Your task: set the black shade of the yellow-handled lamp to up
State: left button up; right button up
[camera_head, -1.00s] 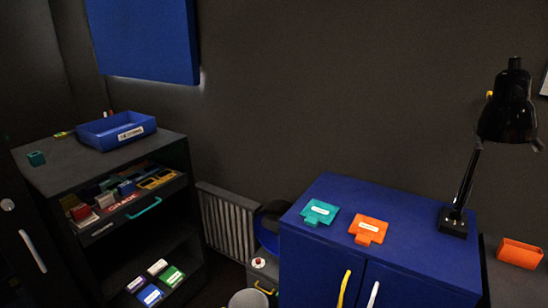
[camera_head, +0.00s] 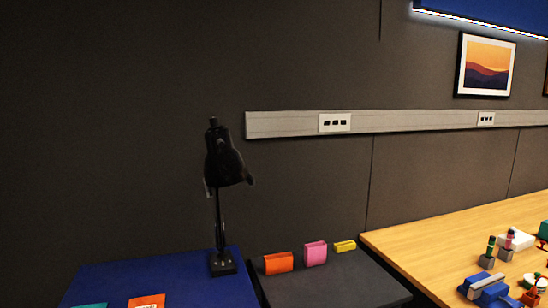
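The black desk lamp stands on the blue cabinet in the head view, left of the middle. Its black shade (camera_head: 224,160) sits at the top of a thin black arm (camera_head: 219,220) and its opening faces down. The square black base (camera_head: 222,263) rests near the back right corner of the blue cabinet top (camera_head: 165,275). The yellow handle cannot be made out now. Neither of my grippers is in view.
Orange (camera_head: 278,263), pink (camera_head: 315,253) and yellow (camera_head: 344,246) holders stand on a dark surface (camera_head: 335,285) right of the cabinet. A wooden table (camera_head: 440,240) with several small items is at the right. A grey rail with sockets (camera_head: 335,122) runs along the wall.

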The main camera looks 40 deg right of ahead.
aim_at(224, 166)
jog(key=z, duration=0.95)
